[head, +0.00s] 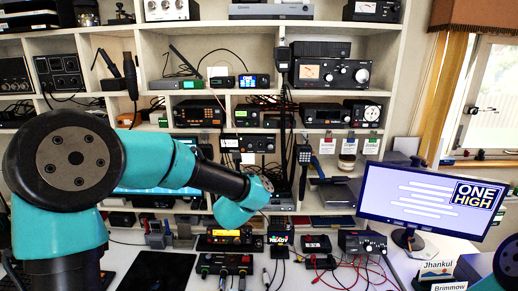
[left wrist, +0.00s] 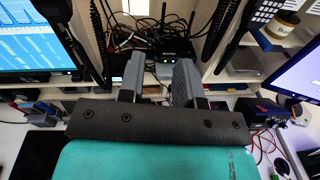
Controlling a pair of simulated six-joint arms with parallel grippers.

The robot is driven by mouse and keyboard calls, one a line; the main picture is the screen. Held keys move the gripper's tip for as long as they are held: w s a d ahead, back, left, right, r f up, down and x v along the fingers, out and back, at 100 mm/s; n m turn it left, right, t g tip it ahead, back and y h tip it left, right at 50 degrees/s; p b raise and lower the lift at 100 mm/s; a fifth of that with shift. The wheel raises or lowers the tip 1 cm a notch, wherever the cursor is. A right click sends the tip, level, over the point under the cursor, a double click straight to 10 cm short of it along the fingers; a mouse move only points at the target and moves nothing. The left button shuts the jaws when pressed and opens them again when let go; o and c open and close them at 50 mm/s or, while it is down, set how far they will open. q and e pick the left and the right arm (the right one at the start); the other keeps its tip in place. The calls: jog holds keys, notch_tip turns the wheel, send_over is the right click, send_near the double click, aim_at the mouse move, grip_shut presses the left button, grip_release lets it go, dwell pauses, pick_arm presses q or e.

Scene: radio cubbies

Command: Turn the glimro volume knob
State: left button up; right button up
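No label reading glimro is legible, so I cannot tell which radio is the glimro or which knob is its volume knob. Several radios with knobs stand in the cubbies, among them a large black radio with a lit meter (head: 332,73), a black radio with an orange display (head: 199,113) and a small radio with a blue display (head: 254,80). In the left wrist view my left gripper (left wrist: 160,75) has its two grey fingers apart with nothing between them. It points toward a cubby with cables and a dark box. My right gripper is out of view.
A monitor (head: 430,202) stands on the desk at right. On the desk, a lit amber-display unit (head: 228,238), a small READY display (head: 279,239) and red cables (head: 350,272) lie before the shelves. My left arm hides part of the lower cubbies.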

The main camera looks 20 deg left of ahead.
aim_at(250, 146)
pick_arm(q)
notch_tip(250, 146, up, 4)
jog(key=n, duration=0.1)
jog(key=n+y, duration=0.1)
jog(key=n, duration=0.1)
jog(key=shift+a+f+t, duration=0.1)
jog(key=shift+f+t, duration=0.15)
jog(key=shift+t, duration=0.05)
jog(key=x, duration=1.7)
jog(key=shift+w+a, duration=0.15)
jog(key=shift+w, duration=0.05)
jog(key=shift+c, duration=0.3)
grip_shut()
